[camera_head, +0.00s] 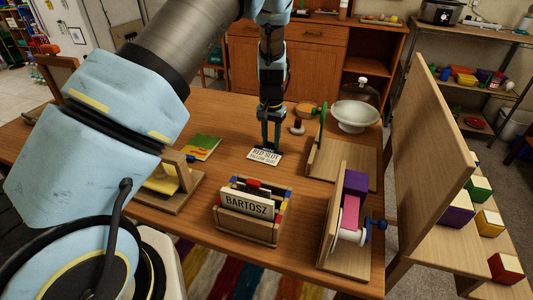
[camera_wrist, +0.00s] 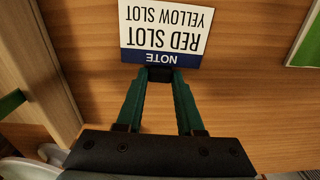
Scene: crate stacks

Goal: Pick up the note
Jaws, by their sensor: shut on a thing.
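The note (camera_head: 263,157) is a white card with black lettering and a blue strip along one edge. My gripper (camera_head: 271,146) points down over the wooden table (camera_head: 235,122). In the wrist view the green fingers of my gripper (camera_wrist: 160,74) come together at the note's blue edge and are shut on it. I cannot tell whether the card lies on the tabletop or hangs just above it.
A wooden holder with a "BARTOSZ" plate (camera_head: 247,204) stands in front. A wooden stand with a green part (camera_head: 321,125) and a white bowl (camera_head: 355,117) are right. A green and yellow booklet (camera_head: 202,147) lies left. Bare table surrounds the note.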

